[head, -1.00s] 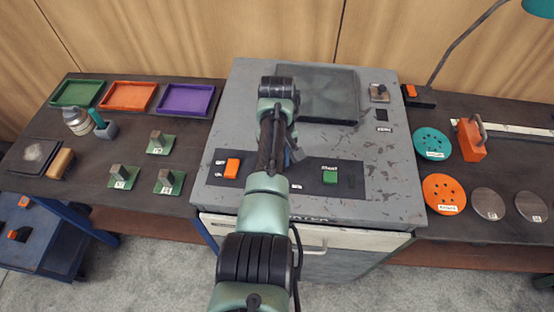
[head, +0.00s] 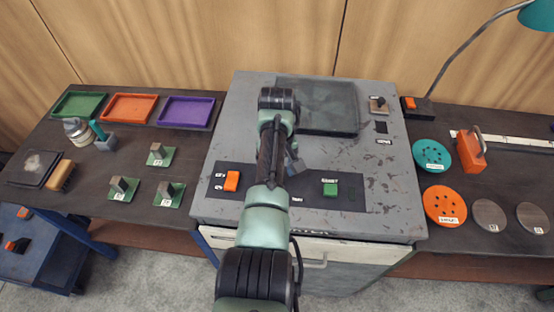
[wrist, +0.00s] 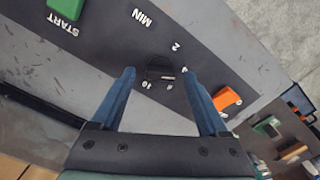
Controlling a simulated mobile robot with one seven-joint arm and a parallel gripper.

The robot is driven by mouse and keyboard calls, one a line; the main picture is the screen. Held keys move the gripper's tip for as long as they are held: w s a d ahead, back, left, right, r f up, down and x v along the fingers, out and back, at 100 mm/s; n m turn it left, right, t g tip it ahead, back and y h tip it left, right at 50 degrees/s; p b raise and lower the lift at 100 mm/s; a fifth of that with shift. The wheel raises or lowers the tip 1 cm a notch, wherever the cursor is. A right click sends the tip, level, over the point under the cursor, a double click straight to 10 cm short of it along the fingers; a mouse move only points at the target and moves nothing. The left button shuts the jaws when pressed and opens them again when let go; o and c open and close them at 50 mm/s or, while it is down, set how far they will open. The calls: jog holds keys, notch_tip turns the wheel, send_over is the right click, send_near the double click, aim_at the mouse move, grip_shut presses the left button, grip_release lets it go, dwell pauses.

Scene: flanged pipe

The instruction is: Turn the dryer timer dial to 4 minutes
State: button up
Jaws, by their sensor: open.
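The dark round timer dial (wrist: 158,66) sits on the black panel in the wrist view, with a short pale pointer mark near its lower right edge. White numerals and the word MIN are printed around it. My gripper (wrist: 158,71) is open, with its two blue fingers on either side of the dial; I cannot tell whether they touch it. In the head view my arm hides the dial and most of the gripper. The grey dryer (head: 390,208) stands in the middle of the head view.
A green START button (head: 330,188) and an orange switch (head: 232,181) flank the arm on the dryer panel; the switch is close to the right finger in the wrist view (wrist: 226,98). Trays and small blocks lie on the left bench, discs on the right.

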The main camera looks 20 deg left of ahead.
notch_tip(320, 180, up, 12)
jog(key=b, duration=0.1)
jog(key=shift+r, duration=0.25)
dwell(0.4)
